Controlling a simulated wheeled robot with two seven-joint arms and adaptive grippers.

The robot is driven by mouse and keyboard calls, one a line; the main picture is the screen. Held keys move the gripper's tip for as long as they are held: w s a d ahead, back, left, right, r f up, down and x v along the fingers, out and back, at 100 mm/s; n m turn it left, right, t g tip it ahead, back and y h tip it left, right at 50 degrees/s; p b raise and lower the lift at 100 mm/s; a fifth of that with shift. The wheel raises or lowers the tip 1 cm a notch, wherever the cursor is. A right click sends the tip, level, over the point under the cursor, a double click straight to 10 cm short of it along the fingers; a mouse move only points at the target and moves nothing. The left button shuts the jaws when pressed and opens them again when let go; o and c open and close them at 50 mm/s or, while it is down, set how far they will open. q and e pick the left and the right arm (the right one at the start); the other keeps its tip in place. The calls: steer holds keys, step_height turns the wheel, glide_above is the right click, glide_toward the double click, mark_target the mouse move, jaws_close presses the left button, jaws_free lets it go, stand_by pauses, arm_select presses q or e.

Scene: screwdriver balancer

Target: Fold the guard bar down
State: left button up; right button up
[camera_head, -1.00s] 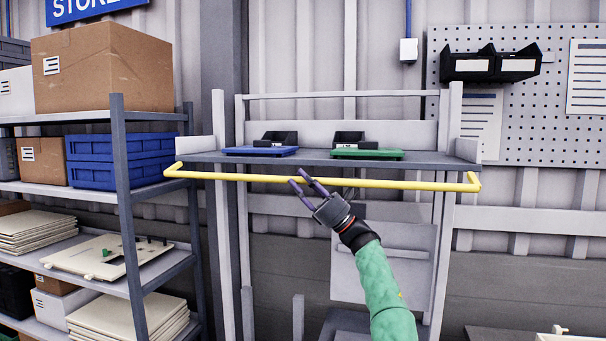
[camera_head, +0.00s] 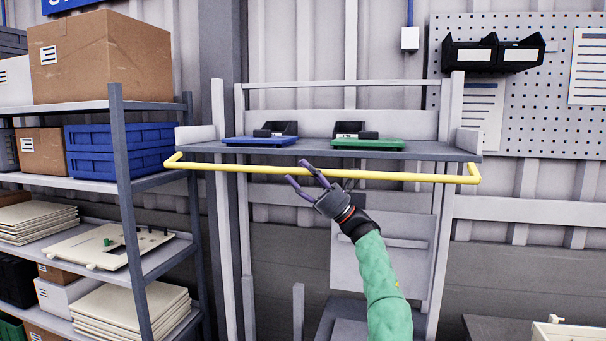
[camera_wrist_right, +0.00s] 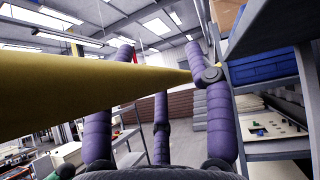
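The yellow guard bar (camera_head: 400,177) runs level across the front of the grey shelf (camera_head: 215,151), with its two ends bent back to the uprights. My right gripper (camera_head: 295,171) is at the bar, left of its middle, with its purple fingers spread. The upper finger crosses in front of the bar in the head view and the other lies just below it. In the right wrist view the bar (camera_wrist_right: 80,88) passes close across the spread fingers (camera_wrist_right: 155,90). I cannot tell whether the fingers touch it. My left gripper is out of view.
A blue tray (camera_head: 258,141) and a green tray (camera_head: 367,143) sit on the shelf, with black bins behind. A loaded rack (camera_head: 122,190) stands at the left. A pegboard (camera_head: 558,100) hangs at the right. A pale panel (camera_head: 378,270) is below the bar.

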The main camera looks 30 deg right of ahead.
steer(key=v, duration=1.2)
steer(key=shift+f, duration=0.1)
stand_by(0.4)
